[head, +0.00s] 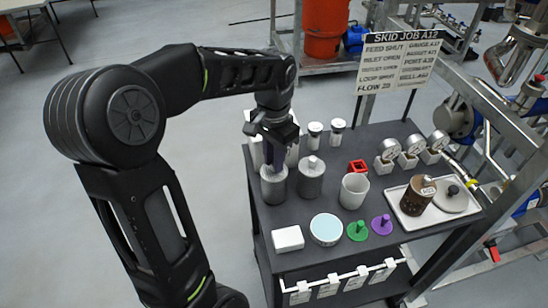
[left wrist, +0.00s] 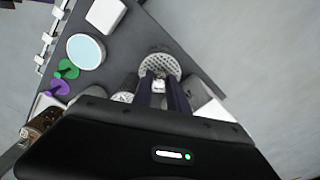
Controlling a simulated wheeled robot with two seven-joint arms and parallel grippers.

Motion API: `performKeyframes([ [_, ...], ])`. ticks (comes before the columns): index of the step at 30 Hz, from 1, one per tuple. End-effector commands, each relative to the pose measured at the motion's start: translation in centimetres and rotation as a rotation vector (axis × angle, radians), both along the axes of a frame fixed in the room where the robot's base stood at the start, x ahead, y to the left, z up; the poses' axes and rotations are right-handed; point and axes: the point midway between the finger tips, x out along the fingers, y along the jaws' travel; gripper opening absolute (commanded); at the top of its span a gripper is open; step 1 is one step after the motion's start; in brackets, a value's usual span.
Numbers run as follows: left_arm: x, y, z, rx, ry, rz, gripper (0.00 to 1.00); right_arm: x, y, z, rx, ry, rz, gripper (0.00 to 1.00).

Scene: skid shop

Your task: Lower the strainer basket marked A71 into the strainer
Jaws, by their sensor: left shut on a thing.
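My left gripper (head: 275,160) points down and is shut on a grey cylindrical strainer basket (head: 274,190) at the cart's left edge. In the left wrist view, a perforated round face of the basket (left wrist: 161,63) shows at the fingertips (left wrist: 165,95), with a small white tag between them. The tag's marking is too small to read. The basket looks upright, on or just above the cart top. A second grey cylinder with a pale knob (head: 311,178) stands just to its right. I cannot pick out the strainer with certainty. My right gripper is not in view.
A white tray (head: 432,205) holds a brown cylinder (head: 418,195). Gauges and pipework stand right.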

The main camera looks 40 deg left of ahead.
Motion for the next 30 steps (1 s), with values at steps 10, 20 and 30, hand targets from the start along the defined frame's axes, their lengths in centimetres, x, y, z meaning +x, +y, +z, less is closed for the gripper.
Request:
performKeyframes([
  [10,0.00,-0.01,-0.19,0.000,0.000,0.000,0.00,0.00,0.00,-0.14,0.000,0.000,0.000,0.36],
  [20,0.00,-0.01,-0.68,0.000,0.000,0.000,0.00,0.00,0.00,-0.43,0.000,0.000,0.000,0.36],
  [30,0.00,-0.01,-0.66,0.000,0.000,0.000,0.32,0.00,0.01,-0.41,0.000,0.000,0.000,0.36],
])
